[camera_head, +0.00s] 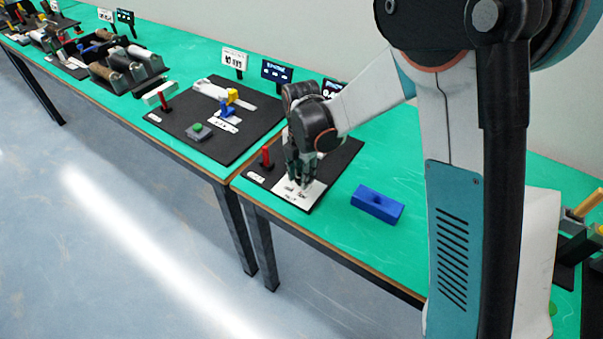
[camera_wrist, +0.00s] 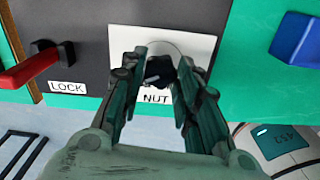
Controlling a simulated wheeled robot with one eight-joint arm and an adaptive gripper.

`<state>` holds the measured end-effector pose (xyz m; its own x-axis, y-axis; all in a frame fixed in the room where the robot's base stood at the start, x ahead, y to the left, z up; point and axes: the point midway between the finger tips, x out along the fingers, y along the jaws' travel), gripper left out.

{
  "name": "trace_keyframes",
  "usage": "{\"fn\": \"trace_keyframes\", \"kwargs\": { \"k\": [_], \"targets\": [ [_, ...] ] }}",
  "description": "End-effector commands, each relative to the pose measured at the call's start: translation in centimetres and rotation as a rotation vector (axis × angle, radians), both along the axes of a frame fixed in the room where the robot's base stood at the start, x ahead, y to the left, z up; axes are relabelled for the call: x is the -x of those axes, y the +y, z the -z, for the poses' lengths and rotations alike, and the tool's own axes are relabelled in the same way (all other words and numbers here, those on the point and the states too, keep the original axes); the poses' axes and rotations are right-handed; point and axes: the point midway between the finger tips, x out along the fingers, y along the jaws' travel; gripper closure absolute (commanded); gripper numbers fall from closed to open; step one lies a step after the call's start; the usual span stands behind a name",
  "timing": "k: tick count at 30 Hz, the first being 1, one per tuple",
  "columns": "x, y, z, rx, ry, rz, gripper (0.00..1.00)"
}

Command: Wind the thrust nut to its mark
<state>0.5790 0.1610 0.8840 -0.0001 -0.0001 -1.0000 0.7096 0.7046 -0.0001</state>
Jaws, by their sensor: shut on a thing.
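The thrust nut (camera_wrist: 157,70) is a small black knob on a white plate (camera_wrist: 195,48) with the label NUT (camera_wrist: 155,98), seen in the wrist view. My gripper (camera_wrist: 160,78) has its two fingers on either side of the nut and is shut on it. In the head view my gripper (camera_head: 302,178) points down at the white plate (camera_head: 290,195) on the black board (camera_head: 325,185), and it hides the nut there. I cannot make out the mark in either view.
A red lever (camera_head: 267,156) labelled LOCK stands left of the plate; it also shows in the wrist view (camera_wrist: 30,70). A blue block (camera_head: 377,204) lies on the green table to the right. A black board (camera_head: 205,140) with coloured parts and several small displays stand farther left and back.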

Motion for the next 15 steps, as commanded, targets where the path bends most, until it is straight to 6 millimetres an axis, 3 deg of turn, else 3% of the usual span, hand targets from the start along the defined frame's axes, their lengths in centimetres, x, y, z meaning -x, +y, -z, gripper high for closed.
{"fn": "trace_keyframes", "kwargs": {
  "k": [15],
  "targets": [
    [-0.03,0.03,-0.01,-0.001,-0.001,-0.417,0.94]
  ]
}}
